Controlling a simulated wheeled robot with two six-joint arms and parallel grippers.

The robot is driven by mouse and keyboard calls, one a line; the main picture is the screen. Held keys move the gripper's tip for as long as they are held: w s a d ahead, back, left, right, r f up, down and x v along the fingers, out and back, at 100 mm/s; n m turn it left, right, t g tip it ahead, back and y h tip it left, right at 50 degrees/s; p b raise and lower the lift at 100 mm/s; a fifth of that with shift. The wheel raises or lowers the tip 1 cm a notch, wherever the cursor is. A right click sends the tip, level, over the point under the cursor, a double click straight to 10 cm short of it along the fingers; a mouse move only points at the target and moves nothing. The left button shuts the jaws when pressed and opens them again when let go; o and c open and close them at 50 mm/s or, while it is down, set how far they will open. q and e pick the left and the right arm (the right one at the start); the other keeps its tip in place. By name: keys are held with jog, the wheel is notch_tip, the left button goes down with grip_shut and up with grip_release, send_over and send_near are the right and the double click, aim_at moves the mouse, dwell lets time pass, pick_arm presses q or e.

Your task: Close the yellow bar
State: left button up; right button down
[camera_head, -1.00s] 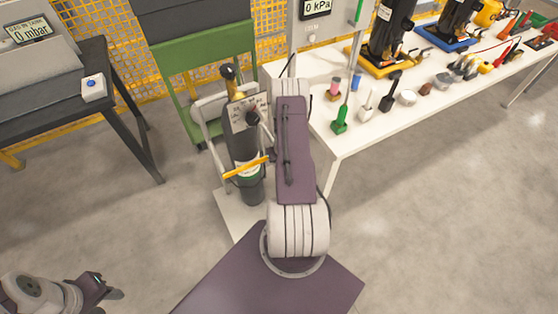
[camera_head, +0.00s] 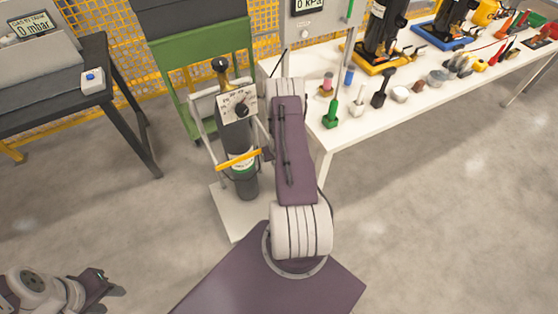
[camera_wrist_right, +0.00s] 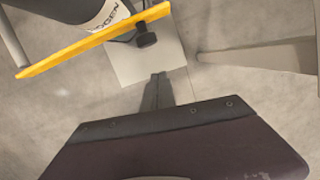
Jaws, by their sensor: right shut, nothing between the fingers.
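The yellow bar (camera_head: 238,160) runs across the front of the dark gas cylinder (camera_head: 245,182), its right end slightly higher. In the right wrist view the yellow bar (camera_wrist_right: 95,40) crosses the upper left, with a black knob (camera_wrist_right: 146,39) beside its right part. My right gripper (camera_wrist_right: 158,76) is shut and empty, below the knob and apart from the bar in that picture. In the head view its fingers are mostly hidden by my arm, just right of the bar's right end. My left gripper (camera_head: 116,284) is at the lower left, far from the bar; its opening is unclear.
The cylinder stands on a white-framed trolley (camera_head: 228,212) with a dial panel (camera_head: 238,104) in front of its top. A white table (camera_head: 345,137) with tools and pumps is to the right. A dark table (camera_head: 125,115) is at the left. Floor between is clear.

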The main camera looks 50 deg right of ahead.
jog(key=p+v, duration=0.2)
jog(key=v, duration=0.8)
jog(key=shift+p, duration=0.35)
jog(key=shift+d+f, duration=0.1)
